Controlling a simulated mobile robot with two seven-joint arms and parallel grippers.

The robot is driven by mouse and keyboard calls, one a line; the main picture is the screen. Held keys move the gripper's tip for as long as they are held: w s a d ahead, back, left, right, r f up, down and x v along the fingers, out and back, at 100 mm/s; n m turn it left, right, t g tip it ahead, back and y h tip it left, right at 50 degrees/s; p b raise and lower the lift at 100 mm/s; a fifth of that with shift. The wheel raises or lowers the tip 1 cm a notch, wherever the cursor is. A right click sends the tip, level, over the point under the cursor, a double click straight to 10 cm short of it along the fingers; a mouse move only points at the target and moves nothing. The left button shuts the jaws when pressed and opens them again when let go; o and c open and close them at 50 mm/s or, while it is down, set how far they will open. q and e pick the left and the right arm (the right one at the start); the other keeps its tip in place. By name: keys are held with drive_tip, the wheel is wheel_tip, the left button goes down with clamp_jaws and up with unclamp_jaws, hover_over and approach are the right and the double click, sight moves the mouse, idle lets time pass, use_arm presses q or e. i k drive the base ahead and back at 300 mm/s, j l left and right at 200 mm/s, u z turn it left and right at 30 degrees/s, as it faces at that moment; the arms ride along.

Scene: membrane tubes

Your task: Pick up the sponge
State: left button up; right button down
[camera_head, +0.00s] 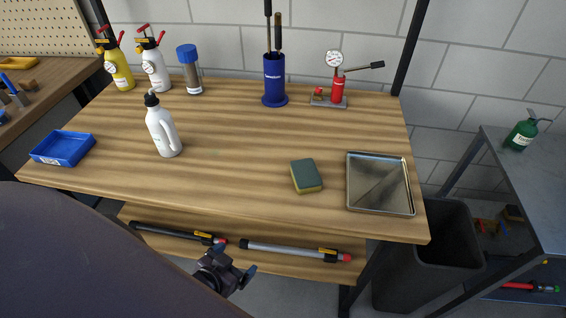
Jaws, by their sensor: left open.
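A sponge (306,176), dark green on top with a yellow edge, lies flat on the wooden workbench (235,150), right of the middle and near the front. My left gripper (243,277) is open and empty. It shows at the bottom of the view, in front of the bench and below its top, to the left of the sponge and well apart from it. My right gripper is not in view.
A metal tray (380,210) lies right of the sponge. A white bottle (163,128) and blue bin (63,148) stand left. A blue holder (274,82) and red pump (338,92) stand behind. Tubes (290,249) lie on the lower shelf. Bare bench surrounds the sponge.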

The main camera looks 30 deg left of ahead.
sight(305, 176)
drive_tip(key=u, duration=0.7)
drive_tip(key=i+j, duration=0.1)
drive_tip(key=j, duration=0.15)
